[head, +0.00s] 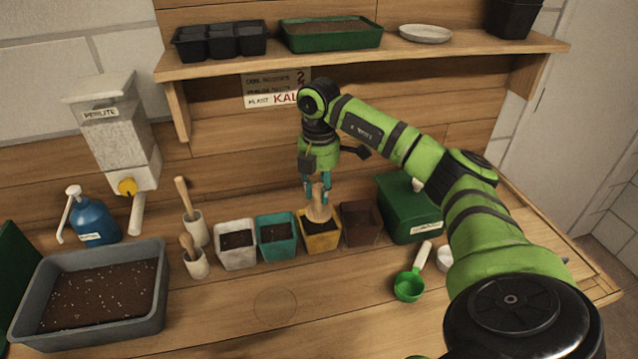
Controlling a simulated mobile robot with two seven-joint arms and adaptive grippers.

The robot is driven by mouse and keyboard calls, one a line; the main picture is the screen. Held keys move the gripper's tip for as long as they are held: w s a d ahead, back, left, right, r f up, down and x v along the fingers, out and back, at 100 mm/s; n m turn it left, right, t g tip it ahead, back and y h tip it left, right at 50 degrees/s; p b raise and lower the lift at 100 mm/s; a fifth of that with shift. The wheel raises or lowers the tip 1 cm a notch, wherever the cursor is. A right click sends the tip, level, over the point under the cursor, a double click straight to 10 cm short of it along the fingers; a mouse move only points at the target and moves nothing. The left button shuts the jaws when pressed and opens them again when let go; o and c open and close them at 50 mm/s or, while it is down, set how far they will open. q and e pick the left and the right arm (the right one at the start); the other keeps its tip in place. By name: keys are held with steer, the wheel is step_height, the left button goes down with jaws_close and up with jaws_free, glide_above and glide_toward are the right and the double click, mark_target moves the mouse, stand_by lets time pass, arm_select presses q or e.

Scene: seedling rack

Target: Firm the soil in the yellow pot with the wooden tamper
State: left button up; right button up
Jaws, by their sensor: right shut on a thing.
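The yellow pot (321,241) stands in the row of pots on the bench, with dark soil inside. The wooden tamper (319,207) is upright over the pot. Its lower end is at the soil; I cannot tell whether it presses on it. My right gripper (318,194) points down above the pot and is shut on the tamper's upper part. The fingers hide part of the handle. My left gripper is not in view.
A teal pot (277,252) and white pot (237,257) stand left of the yellow pot. A brown pot (360,232) and green box (408,236) stand right. A green scoop (408,285) lies in front. The bench's front middle is clear.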

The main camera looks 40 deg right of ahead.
steer(key=shift+r+p, duration=2.3)
steer(key=shift+r, duration=0.65)
